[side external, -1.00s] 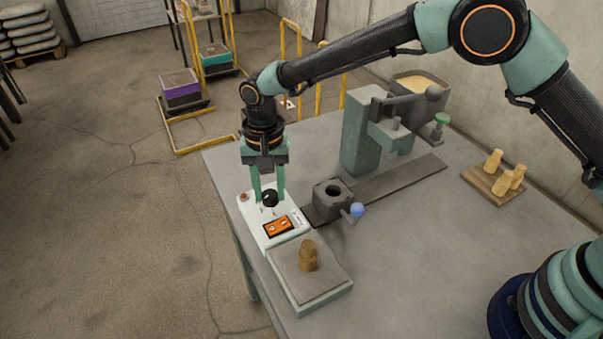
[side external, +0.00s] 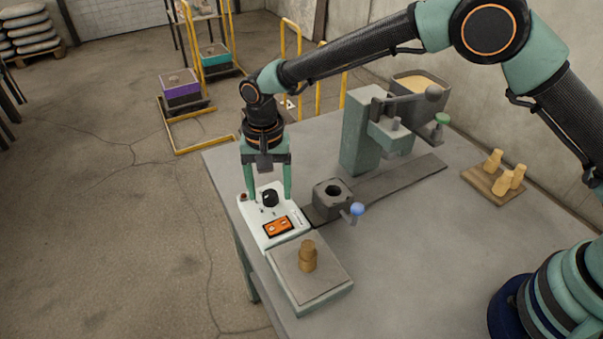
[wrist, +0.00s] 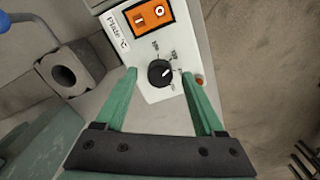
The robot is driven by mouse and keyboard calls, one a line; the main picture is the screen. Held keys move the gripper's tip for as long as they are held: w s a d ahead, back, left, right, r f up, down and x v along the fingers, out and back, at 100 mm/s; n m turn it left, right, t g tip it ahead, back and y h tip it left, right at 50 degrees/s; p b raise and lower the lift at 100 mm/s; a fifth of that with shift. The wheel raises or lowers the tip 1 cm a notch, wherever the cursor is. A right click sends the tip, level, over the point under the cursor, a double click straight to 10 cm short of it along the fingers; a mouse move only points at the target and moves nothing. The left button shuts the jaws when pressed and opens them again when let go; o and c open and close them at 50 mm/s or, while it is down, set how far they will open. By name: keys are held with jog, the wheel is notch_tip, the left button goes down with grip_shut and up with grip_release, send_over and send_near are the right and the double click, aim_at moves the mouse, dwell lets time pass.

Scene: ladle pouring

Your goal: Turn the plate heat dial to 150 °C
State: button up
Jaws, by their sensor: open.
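The black heat dial (side external: 269,198) stands on the white control panel of the hot plate at the table's left edge. In the wrist view the dial (wrist: 160,72) shows a pale pointer mark, with small labels around it that are too blurred to read. My gripper (side external: 271,199) is open, pointing down, with one green finger on each side of the dial and a gap to it on both sides. In the wrist view my gripper's fingertips (wrist: 159,73) flank the dial. The orange switch (side external: 278,226) is on the same panel.
The grey plate (side external: 325,284) bears a brown bottle-shaped piece (side external: 307,257). A grey block with a round hole (side external: 320,204) and a blue-knobbed handle (side external: 357,209) stand close at right. A green press (side external: 362,140) is behind.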

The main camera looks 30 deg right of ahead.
aim_at(270, 194)
notch_tip(270, 194, up, 12)
dwell(0.5)
jog(key=s+d+r+n+t, duration=0.2)
jog(key=s+d+r, duration=0.2)
jog(key=s+d, duration=0.4)
jog(key=s+d+r+n+t, duration=0.3)
jog(key=s+d, duration=0.5)
jog(key=d, duration=1.1)
jog(key=shift+s+d+r+t, duration=0.15)
jog(key=shift+d+r+t, duration=0.2)
jog(key=shift+r, duration=0.2)
